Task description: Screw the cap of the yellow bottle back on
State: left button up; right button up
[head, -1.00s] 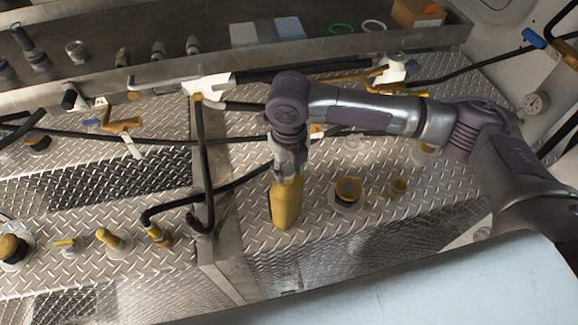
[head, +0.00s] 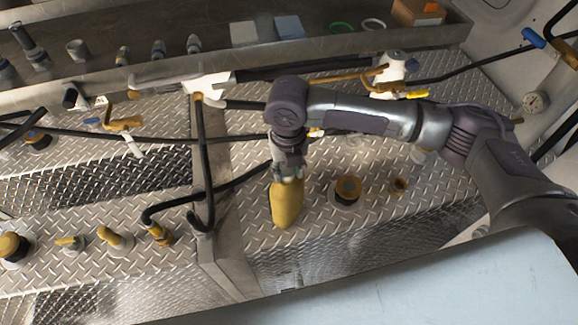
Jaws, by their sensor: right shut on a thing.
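The yellow bottle (head: 286,205) stands on the diamond-plate deck, in the middle of the head view. My right gripper (head: 287,175) is directly above it, pointing down, with its fingers shut at the top of the bottle. The fingers hide the bottle's neck and the cap, so I cannot tell how the cap sits. My left gripper does not show.
A metal tray (head: 150,90) with several fittings runs along the back. A pale blue surface (head: 430,290) fills the front right.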

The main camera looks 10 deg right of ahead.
jog(key=shift+a+m, duration=0.1)
jog(key=shift+m, duration=1.1)
jog(key=m, duration=0.2)
jog(key=shift+w+a+m, duration=0.1)
jog(key=shift+a+m, duration=0.05)
jog(key=shift+m, duration=1.45)
jog(key=shift+a+m, duration=0.1)
jog(key=shift+m, duration=0.4)
jog(key=m, duration=0.3)
jog(key=shift+w+m, duration=0.15)
jog(key=shift+m, duration=0.25)
